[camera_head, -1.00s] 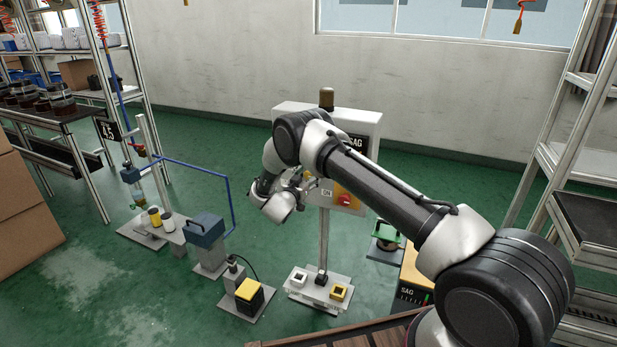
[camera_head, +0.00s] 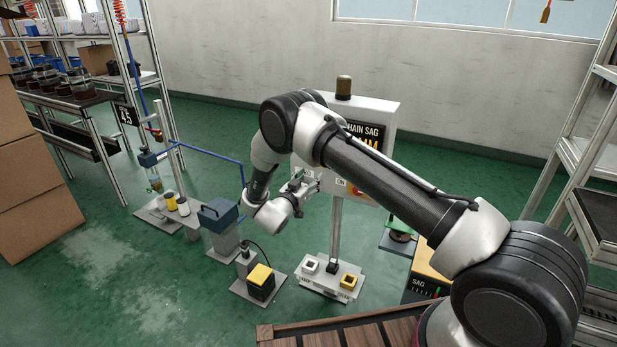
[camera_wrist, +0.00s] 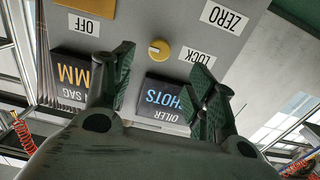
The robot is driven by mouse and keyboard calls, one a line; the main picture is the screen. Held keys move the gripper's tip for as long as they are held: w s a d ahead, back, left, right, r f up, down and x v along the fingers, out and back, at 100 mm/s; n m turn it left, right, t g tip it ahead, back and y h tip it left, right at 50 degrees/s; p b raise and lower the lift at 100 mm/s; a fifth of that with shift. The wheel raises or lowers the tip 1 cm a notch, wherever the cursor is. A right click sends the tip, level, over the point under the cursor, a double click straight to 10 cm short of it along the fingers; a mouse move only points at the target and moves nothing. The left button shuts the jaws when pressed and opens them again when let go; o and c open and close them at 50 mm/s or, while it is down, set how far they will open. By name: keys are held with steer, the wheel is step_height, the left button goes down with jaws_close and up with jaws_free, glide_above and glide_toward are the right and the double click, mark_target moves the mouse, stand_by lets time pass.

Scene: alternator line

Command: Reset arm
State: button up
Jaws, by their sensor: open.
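My arm reaches from the lower right across the head view. My gripper (camera_head: 308,186) is in front of the lower left of a pale control box (camera_head: 376,112) on a post. In the wrist view my gripper (camera_wrist: 166,76) is open, with the two fingers spread and nothing between them. Behind the fingers is the grey panel, seen upside down, with a yellow knob (camera_wrist: 158,50) and dark displays marked OILER SHOTS (camera_wrist: 168,98) and SAG MM (camera_wrist: 72,80). I cannot tell how far the fingertips are from the panel.
Low fixtures stand on the green floor: a blue-topped block (camera_head: 219,215), a yellow-topped block (camera_head: 261,281) and a plate with white and yellow sockets (camera_head: 328,284). A wooden-looking edge (camera_head: 265,332) is at the bottom. Shelving (camera_head: 600,150) stands right; cardboard boxes (camera_head: 35,190) stand left.

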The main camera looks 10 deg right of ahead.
steer(key=s+a+f+n+g+y, duration=0.4)
steer(key=a+f+n+g+y, duration=0.15)
steer(key=a+f+y, duration=0.55)
steer(key=s+d+r+n+g+y, duration=0.1)
steer(key=s+d+r+g, duration=0.15)
steer(key=s+r, duration=0.4)
steer(key=s+d+r+n+g+y, duration=0.1)
steer(key=s+d+r+g, duration=0.1)
steer(key=s+r+g, duration=0.35)
steer(key=s+d+r+t+h, duration=0.1)
steer(key=s+d+r, duration=1.3)
steer(key=s+r, duration=0.1)
steer(key=s+d+r+t+h, duration=0.1)
steer(key=s+d+r+t, duration=0.1)
steer(key=s+d+r, duration=1.2)
steer(key=s+v, duration=0.1)
steer(key=v, duration=0.3)
